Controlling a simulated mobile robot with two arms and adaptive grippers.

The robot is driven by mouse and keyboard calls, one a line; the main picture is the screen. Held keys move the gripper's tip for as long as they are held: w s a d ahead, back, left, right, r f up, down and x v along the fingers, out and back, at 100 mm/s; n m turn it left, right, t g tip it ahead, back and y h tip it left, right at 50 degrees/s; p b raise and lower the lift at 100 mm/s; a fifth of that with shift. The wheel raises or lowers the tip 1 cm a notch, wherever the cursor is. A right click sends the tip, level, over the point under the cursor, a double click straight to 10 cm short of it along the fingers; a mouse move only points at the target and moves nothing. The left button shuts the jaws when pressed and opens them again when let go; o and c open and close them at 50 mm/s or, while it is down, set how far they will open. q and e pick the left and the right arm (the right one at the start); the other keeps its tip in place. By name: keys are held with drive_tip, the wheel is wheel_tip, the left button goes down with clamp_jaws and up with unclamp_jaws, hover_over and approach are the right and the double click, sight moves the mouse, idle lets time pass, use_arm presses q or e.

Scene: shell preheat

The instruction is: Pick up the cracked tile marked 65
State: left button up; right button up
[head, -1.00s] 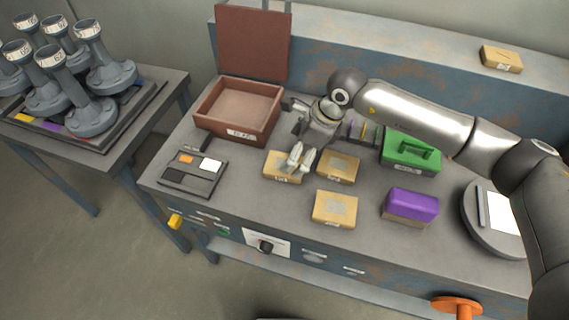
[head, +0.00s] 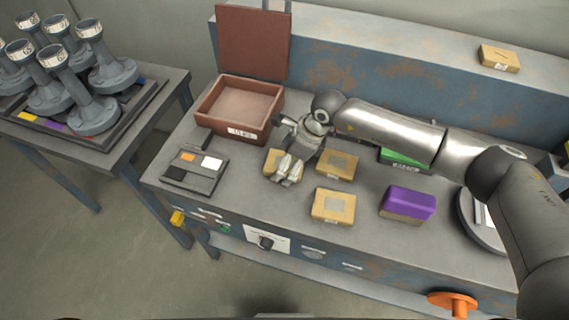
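My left gripper is out of view.
A red-brown open box (head: 238,108) with a raised lid stands behind left. A dark tray (head: 195,172) lies left, a purple-topped block (head: 408,203) right, and a green object (head: 399,156) is partly behind my arm. Another tan block (head: 500,58) sits on the back ledge.

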drive_tip(key=shift+f+b, duration=0.25)
drive_tip(key=shift+b, duration=0.05)
drive_tip(key=shift+c, duration=0.4)
drive_tip(key=c, duration=1.2)
